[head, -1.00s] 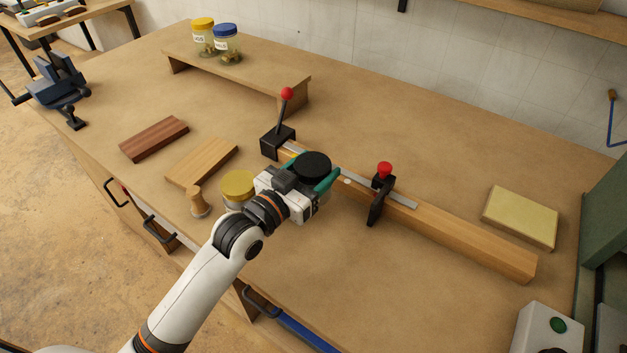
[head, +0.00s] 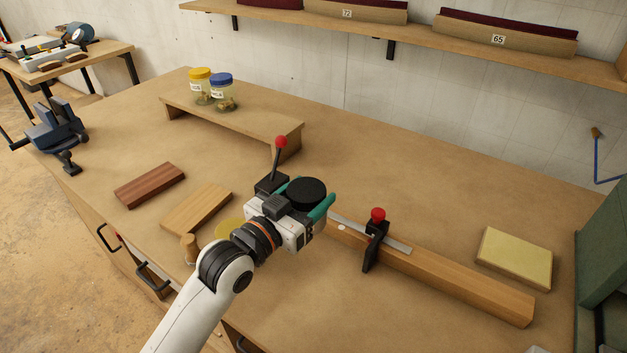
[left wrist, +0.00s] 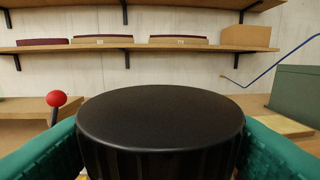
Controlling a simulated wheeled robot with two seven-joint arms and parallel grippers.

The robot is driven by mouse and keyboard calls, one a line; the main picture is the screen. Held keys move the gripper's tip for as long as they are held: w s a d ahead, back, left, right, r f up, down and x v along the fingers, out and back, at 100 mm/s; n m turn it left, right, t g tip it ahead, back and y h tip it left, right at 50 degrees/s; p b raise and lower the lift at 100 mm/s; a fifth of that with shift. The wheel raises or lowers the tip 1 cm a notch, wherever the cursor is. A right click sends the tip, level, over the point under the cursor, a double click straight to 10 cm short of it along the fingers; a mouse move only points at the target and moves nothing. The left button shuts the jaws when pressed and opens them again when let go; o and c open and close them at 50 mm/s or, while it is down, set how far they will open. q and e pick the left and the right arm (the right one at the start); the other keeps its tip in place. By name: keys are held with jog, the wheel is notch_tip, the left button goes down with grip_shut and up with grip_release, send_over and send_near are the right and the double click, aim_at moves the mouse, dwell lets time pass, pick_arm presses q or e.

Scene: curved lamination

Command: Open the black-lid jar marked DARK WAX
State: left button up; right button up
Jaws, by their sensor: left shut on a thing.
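A round black lid (head: 306,191) sits between the teal fingers of my left gripper (head: 304,197), which is shut on it. In the left wrist view the lid (left wrist: 160,120) fills the middle, level, with a teal finger at each side. The gripper hides what is under the lid in the head view, so I cannot tell whether a jar body hangs below it. No DARK WAX label is visible. My right gripper is not in view.
A wooden beam (head: 460,282) with a red-knobbed clamp (head: 376,235) lies to the right. A red-balled lever (head: 281,143) stands just behind my gripper. A yellow lid (head: 229,229) is partly hidden by my arm. Yellow- and blue-lidded jars (head: 222,92) stand on the riser (head: 262,117).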

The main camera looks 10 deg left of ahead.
pick_arm(q)
jog(key=shift+s, duration=0.25)
jog(key=s+a+f+n+y+p, duration=0.1)
jog(key=s+a+y+p, duration=0.1)
jog(key=s, duration=0.2)
jog(key=s+a+f+n+t+y+p, duration=0.1)
jog(key=s+a+n+y, duration=0.1)
jog(key=s, duration=0.3)
jog(key=s+a+f+n+y+p, duration=0.1)
jog(key=s+a+n+y+p, duration=0.1)
jog(key=s+a+y, duration=0.1)
jog(key=shift+s+a+f+t+y+p, duration=0.2)
jog(key=shift+s+a, duration=0.15)
jog(key=shift+s, duration=0.25)
jog(key=shift+s+a+f+t+y+p, duration=0.1)
jog(key=shift+s+a+t+y, duration=0.1)
jog(key=shift+s+a, duration=0.3)
jog(key=shift+d, duration=0.15)
